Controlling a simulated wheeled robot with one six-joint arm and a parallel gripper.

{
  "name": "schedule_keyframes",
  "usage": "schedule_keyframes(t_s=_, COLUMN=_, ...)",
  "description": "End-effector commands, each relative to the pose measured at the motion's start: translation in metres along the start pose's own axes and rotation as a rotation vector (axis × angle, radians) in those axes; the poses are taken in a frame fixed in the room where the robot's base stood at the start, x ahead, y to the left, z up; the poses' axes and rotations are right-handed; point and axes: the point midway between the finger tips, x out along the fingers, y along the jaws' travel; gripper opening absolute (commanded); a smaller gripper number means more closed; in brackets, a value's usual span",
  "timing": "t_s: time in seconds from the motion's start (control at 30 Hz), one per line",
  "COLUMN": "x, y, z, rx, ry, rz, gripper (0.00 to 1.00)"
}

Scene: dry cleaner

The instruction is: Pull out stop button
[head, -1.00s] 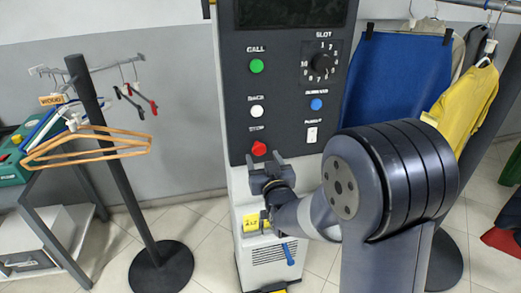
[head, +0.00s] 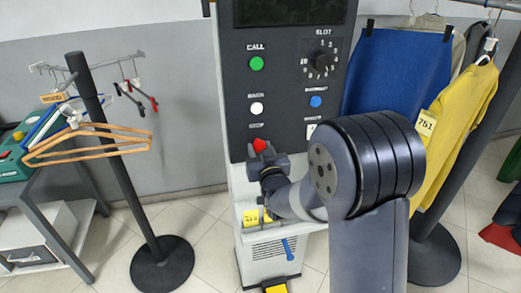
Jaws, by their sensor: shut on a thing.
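The red stop button (head: 260,145) sits low on the dark control panel (head: 283,90), below the label STOP. My gripper (head: 262,158) is at the button, its jaws on either side of it. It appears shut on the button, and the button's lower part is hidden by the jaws.
A green call button (head: 256,64), a white button (head: 257,109), a blue button (head: 316,101) and a slot dial (head: 321,63) are on the same panel. A hanger stand (head: 115,160) is at left. Clothes, including a yellow garment (head: 457,110), hang at right.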

Motion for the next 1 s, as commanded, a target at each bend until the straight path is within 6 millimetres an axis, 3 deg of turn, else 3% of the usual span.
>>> schedule_keyframes(t_s=0.4, x=0.0, y=0.0, z=0.0, rx=0.0, ry=0.0, rz=0.0, gripper=0.0)
schedule_keyframes(t_s=1.0, x=-0.018, y=0.0, z=0.0, rx=0.0, ry=0.002, rz=0.0, gripper=0.0)
